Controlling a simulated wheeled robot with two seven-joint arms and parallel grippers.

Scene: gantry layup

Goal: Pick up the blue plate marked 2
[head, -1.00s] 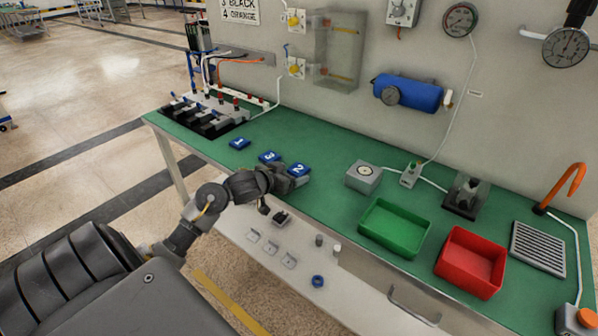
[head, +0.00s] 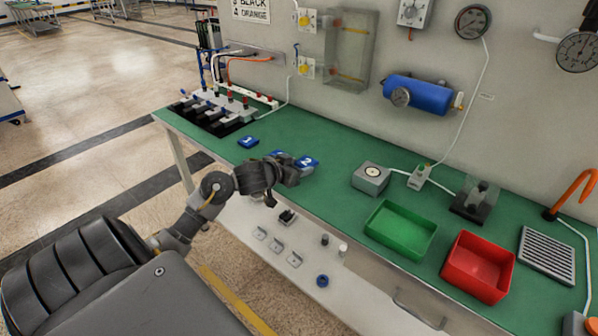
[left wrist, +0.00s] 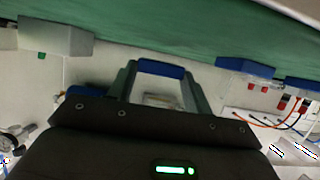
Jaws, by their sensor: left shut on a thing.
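The blue plate marked 2 (head: 308,162) is at the fingers of my left gripper (head: 293,173), near the front edge of the green bench. In the left wrist view, my left gripper (left wrist: 160,82) is shut on this plate (left wrist: 161,68), which spans between its two fingers. The plate seems slightly above the bench top. The blue plate marked 3 (head: 281,154) lies just left of it, its number now mostly hidden. The blue plate marked 1 (head: 248,141) lies farther left. My right gripper is out of view.
On the green bench (head: 335,191), a grey box (head: 370,179), a green bin (head: 400,230) and a red bin (head: 478,267) stand to the right. A black rack with cables (head: 215,112) is at the left end. A blue cylinder (head: 420,93) is on the wall.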

